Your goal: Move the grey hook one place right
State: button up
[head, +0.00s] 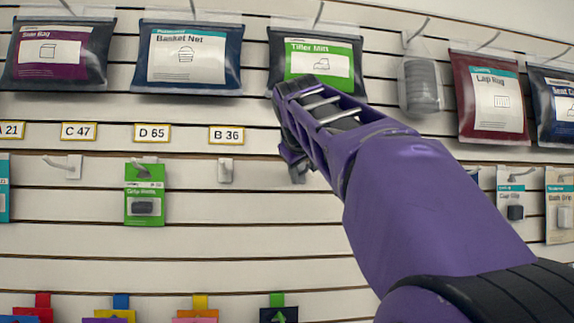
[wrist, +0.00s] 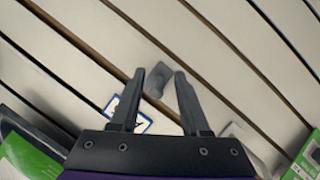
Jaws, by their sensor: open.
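In the wrist view, a dark grey hook (wrist: 157,80) stands on the slatted wall, in the gap between my two fingertips. My gripper (wrist: 160,73) is open, with one finger on either side of the hook. I cannot tell whether a finger touches it. In the head view my gripper (head: 294,172) is at the wall, right of a bare pale hook (head: 225,170).
Left in that row are a green Grip Ends pack (head: 145,208) and another pale hook (head: 68,166). The Tiller Mitt bag (head: 318,60) hangs just above my gripper. A blue-edged label (wrist: 138,122) lies beside my fingers.

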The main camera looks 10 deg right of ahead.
jog(key=shift+w+d+f, duration=0.1)
jog(key=shift+w+f, duration=0.1)
jog(key=shift+w, duration=0.45)
grip_shut()
dwell(0.4)
jog(key=shift+f, duration=0.1)
jog(key=shift+r, duration=0.75)
dwell(1.5)
jog(key=s+b, duration=0.2)
jog(key=s, duration=0.5)
jog(key=shift+r, duration=0.2)
dwell(3.3)
